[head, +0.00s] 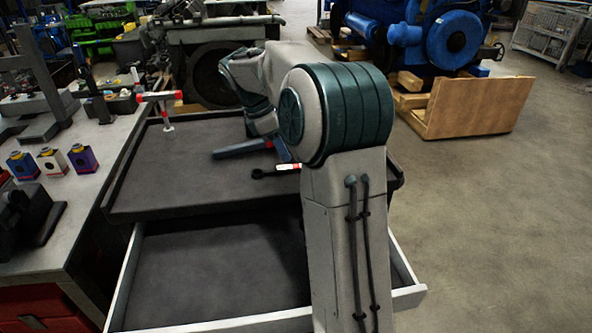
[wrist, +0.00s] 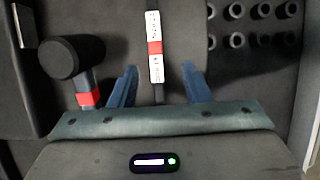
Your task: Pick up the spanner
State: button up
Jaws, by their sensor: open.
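The spanner is a dark, slim tool with a white and red label. In the head view its round dark end (head: 258,174) and part of the label show on the dark tray top (head: 150,195); my arm hides the rest. In the wrist view the label (wrist: 154,62) runs upright in the picture, with the thin dark shaft below it. My gripper (head: 262,150) is open above the tray. In the wrist view its two blue fingers (wrist: 159,72) stand apart on either side of the shaft. I cannot tell the height between fingers and shaft.
A tool with a round black head (wrist: 72,57) and red band lies left of the fingers. Several round sockets (wrist: 237,40) sit at the right. An open drawer (head: 210,270) is below the tray. A bench with three small boxes (head: 52,162) stands left.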

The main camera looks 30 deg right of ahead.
jog(key=shift+w+x, duration=0.15)
jog(key=shift+x, duration=1.45)
jog(key=shift+w+x, duration=0.15)
jog(key=shift+x, duration=1.45)
jog(key=shift+d, duration=0.15)
jog(key=shift+c, duration=0.3)
jog(key=shift+r, duration=0.1)
grip_shut()
